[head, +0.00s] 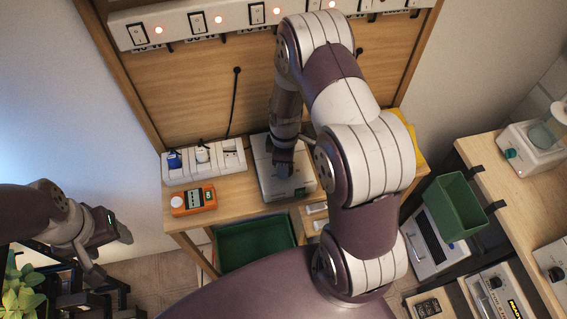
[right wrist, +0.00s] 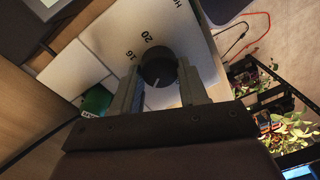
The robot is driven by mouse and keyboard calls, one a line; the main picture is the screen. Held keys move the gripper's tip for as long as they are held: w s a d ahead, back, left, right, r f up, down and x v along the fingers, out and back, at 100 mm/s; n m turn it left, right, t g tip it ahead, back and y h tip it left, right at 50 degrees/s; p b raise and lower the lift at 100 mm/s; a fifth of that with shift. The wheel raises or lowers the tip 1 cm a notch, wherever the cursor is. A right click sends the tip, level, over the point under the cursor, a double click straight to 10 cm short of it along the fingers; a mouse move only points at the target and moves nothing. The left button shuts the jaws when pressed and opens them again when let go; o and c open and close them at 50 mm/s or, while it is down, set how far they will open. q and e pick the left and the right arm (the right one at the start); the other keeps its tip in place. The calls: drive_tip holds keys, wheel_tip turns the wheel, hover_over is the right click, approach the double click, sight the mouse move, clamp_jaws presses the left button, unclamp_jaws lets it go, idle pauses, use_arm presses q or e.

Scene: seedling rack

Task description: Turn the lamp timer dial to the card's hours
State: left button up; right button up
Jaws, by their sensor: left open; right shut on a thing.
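The lamp timer (head: 268,178) is a pale box on the wooden bench, partly hidden under my right arm. In the right wrist view its white face (right wrist: 178,22) shows the printed numbers 16 and 20. Its round black dial (right wrist: 158,66) has a white pointer line towards the lower part of that picture. My right gripper (right wrist: 160,78) is shut on the dial, one finger on each side; in the head view it (head: 285,168) points down at the timer. My left gripper (head: 112,256) is open and empty at the lower left, away from the bench. I cannot make out a card with hours.
An orange meter (head: 193,200) and a white socket strip (head: 204,163) stand left of the timer. A green crate (head: 255,243) is below the bench. A green bin (head: 456,205) hangs by the right table. A switch panel with red lights (head: 240,18) runs along the top.

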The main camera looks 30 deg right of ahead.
drive_tip(key=m, duration=0.4)
drive_tip(key=shift+d+m, duration=0.15)
drive_tip(key=shift+m, duration=0.15)
drive_tip(key=m, duration=0.3)
drive_tip(key=shift+m, duration=0.4)
drive_tip(key=m, duration=0.4)
drive_tip(key=shift+s+d+t, duration=0.1)
drive_tip(key=shift+t, duration=0.2)
drive_tip(key=shift+s+m+p, duration=0.1)
drive_tip(key=shift+m+p, duration=0.4)
drive_tip(key=shift+m, duration=1.6)
drive_tip(key=shift+f, duration=0.1)
drive_tip(key=o, duration=1.1)
drive_tip(key=shift+c, duration=0.2)
drive_tip(key=shift+r, duration=0.2)
